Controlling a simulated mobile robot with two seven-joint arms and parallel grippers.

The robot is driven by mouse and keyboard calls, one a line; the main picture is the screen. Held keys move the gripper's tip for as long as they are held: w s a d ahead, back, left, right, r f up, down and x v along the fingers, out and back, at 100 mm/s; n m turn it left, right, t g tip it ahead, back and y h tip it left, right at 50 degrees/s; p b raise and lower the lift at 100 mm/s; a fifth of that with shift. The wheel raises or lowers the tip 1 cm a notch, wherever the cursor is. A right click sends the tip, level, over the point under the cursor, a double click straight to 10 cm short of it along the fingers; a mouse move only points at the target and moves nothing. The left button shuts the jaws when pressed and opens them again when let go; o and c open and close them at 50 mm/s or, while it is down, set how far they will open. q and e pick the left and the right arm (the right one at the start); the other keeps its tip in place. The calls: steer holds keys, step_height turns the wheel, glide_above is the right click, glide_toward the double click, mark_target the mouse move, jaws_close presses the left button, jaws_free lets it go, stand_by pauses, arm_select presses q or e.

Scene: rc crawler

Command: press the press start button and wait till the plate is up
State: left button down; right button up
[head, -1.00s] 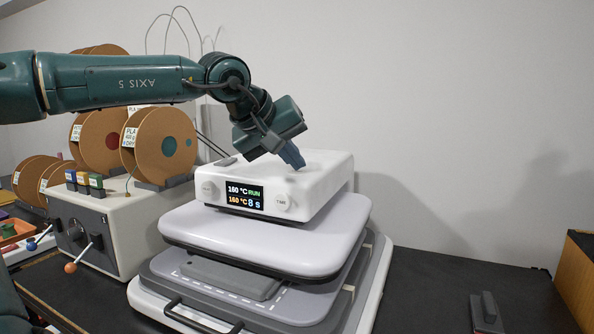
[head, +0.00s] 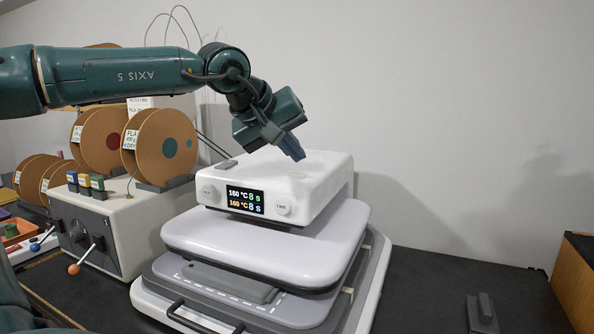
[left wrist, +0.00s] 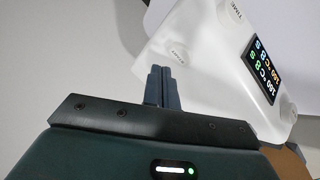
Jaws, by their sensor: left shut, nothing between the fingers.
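The white heat press housing (head: 318,185) has a dark display (head: 246,199) reading 160 °C and 8 s on both lines. The start button (left wrist: 177,56), a pale disc with small lettering, is on the housing top in the left wrist view. My left gripper (head: 300,157) is shut and empty, with its fingertips just above the housing top. The fingertips also show beside the button in the left wrist view (left wrist: 161,70). The light upper plate (head: 265,243) hangs above the grey lower bed (head: 300,310), with a gap between. My right gripper is not in view.
A cream box (head: 125,225) with several filament spools (head: 158,147) stands left of the press. A dark block (head: 484,312) lies on the black table (head: 430,290) at right. A wooden box edge (head: 575,275) is far right. The table between is clear.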

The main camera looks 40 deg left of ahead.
mark_target(293, 175)
arm_select(q)
steer(key=shift+r+p, duration=1.75)
steer(key=shift+r, duration=0.5)
steer(key=shift+f, duration=0.1)
